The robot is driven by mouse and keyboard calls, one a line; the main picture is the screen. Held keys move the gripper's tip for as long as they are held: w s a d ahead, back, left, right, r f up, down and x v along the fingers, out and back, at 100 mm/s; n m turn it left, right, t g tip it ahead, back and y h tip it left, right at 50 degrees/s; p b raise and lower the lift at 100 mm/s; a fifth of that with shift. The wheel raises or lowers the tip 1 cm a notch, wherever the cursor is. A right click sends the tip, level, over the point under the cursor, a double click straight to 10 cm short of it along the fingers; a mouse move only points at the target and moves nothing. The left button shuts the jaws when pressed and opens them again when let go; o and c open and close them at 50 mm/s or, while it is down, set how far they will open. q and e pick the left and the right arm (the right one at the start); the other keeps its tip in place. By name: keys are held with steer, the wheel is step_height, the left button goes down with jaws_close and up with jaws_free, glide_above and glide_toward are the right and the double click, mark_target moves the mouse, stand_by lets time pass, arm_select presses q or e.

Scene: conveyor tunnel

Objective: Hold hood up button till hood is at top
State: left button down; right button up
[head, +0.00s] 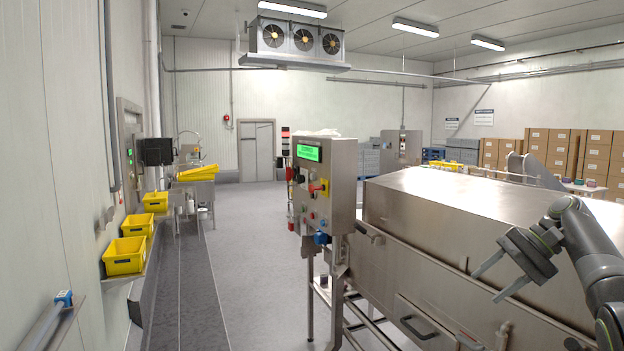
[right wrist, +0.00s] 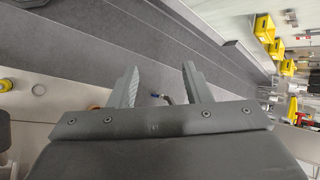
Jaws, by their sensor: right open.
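The control panel (head: 325,185) is a steel box on legs in the middle of the head view. It has a green display (head: 308,153), a red-and-yellow switch (head: 318,187) and several small buttons; I cannot tell which one is hood up. The steel hood (head: 470,210) of the tunnel is right of the panel and looks closed. My right gripper (head: 485,285) is open and empty in front of the hood's side, well right of the panel and apart from it. In the right wrist view its two fingers (right wrist: 160,85) are spread over the floor. My left gripper is out of view.
Yellow bins (head: 125,256) sit along the left wall. Grey floor (head: 250,240) is clear between that wall and the panel. A handle (head: 418,328) sticks out low on the machine's side. Cardboard boxes (head: 550,150) are stacked at the back right.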

steer(key=s+d+f+n+h+b, duration=0.15)
steer(key=s+f, duration=0.35)
steer(key=f, duration=1.4)
steer(key=s+f+h, duration=0.3)
steer(key=s+f, duration=0.3)
steer(key=f, duration=1.3)
steer(key=s+d+f+h+b, duration=0.1)
steer(key=s+f+h, duration=0.3)
steer(key=f, duration=1.5)
steer(key=s+f+b, duration=0.1)
steer(key=s+f, duration=1.1)
steer(key=s+a+f+n, duration=0.1)
steer(key=s+f, duration=0.4)
steer(key=s, duration=0.6)
steer(key=s+a+f+n+h+b, duration=0.1)
steer(key=s+f, duration=0.4)
steer(key=s, duration=0.7)
steer(key=s+a+f+n+b, duration=0.1)
steer(key=s+a+f+n, duration=0.2)
steer(key=s, duration=0.8)
steer(key=shift+s+a+f, duration=0.15)
steer(key=shift+a+f, duration=0.5)
steer(key=shift+f, duration=0.25)
steer(key=shift+h, duration=0.25)
steer(key=shift+c, duration=0.8)
